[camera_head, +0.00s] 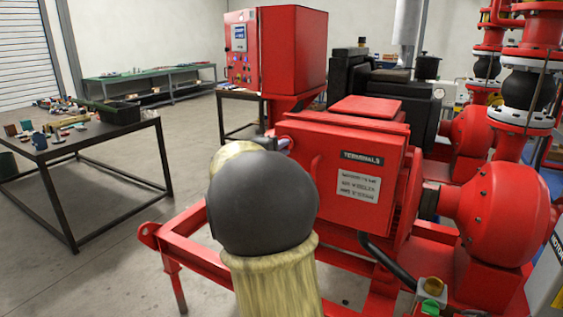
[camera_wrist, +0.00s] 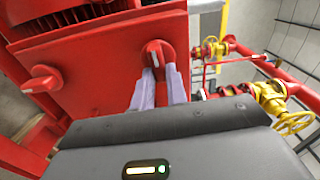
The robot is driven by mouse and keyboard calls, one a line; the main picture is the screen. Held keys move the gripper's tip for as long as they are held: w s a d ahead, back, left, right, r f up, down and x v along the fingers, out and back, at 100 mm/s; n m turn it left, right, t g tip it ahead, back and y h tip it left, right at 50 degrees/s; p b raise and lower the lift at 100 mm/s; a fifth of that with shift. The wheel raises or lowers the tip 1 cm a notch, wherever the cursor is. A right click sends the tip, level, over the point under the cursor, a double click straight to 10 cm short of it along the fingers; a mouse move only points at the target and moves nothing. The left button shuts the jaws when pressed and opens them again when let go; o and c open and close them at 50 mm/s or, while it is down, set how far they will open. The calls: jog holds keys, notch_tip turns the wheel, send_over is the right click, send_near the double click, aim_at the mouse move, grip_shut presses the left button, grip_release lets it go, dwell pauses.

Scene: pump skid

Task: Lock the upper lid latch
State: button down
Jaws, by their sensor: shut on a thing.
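The red terminal box (camera_head: 340,170) with its "TERMINALS" lid stands at the centre of the head view. In the wrist view, its red side (camera_wrist: 105,65) carries two red turn latches with pale marks. My gripper (camera_wrist: 161,72) is shut on the latch (camera_wrist: 154,50) near the middle, seemingly the upper one; its fingertips hide part of it. Its mark runs roughly up and down in the picture. The other latch (camera_wrist: 42,80) at the left lies more sideways and is untouched. In the head view my arm hides most of my gripper, which is at the box's upper left.
A red control cabinet (camera_head: 290,50) stands behind the box. Red pump casings and pipes (camera_head: 500,205) crowd the right. The red skid frame (camera_head: 190,245) runs low in front. A table (camera_head: 90,140) with small parts stands left. Yellow valves (camera_wrist: 290,118) show right in the wrist view.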

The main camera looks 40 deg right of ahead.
jog(key=shift+f+m+b, duration=0.1)
jog(key=shift+m+b, duration=0.25)
jog(key=shift+m, duration=0.05)
jog(key=c, duration=1.4)
grip_release()
jog(key=shift+a, duration=0.1)
jog(key=v, duration=1.7)
jog(key=shift+a, duration=0.15)
